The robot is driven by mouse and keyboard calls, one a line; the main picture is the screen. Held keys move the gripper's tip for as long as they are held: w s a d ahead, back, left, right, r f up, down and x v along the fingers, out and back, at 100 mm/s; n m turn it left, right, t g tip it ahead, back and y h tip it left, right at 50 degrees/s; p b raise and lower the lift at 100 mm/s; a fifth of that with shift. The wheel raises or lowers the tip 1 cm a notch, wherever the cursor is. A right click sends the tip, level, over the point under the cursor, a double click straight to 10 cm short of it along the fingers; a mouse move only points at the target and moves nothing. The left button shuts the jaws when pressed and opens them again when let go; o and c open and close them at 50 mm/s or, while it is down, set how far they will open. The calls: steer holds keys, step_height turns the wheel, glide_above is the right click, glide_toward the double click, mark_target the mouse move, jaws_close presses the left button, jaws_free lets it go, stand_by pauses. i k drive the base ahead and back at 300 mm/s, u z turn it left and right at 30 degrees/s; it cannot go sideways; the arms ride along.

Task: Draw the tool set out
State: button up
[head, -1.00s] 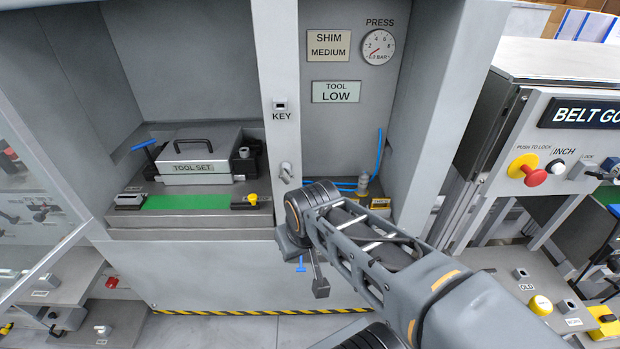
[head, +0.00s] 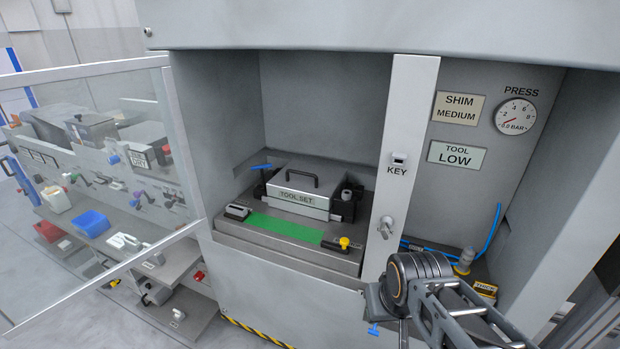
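The tool set (head: 302,201) is a grey box with a black top handle and a front label. It sits level on the press bed inside the open bay, behind a green strip (head: 284,229). A blue-handled lever (head: 255,167) is at its back left. A black clamp-like part (head: 350,197) is at its right. My gripper (head: 378,322) is low, in front of the cabinet and right of the bed, apart from the tool set. Its fingers are mostly hidden by the wrist and frame edge. A small blue piece (head: 373,329) shows beside it; I cannot tell if it is held.
A clear door (head: 95,190) stands open at the left. A post with a key switch (head: 398,159) divides the bay from the gauge niche. Space before the bed is clear.

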mark_target(304, 188)
steer(key=u, duration=0.55)
steer(key=k, duration=0.6)
steer(key=u, duration=1.05)
steer(key=i, duration=1.75)
steer(key=z, duration=1.3)
steer(key=i, duration=0.7)
steer(key=z, duration=0.8)
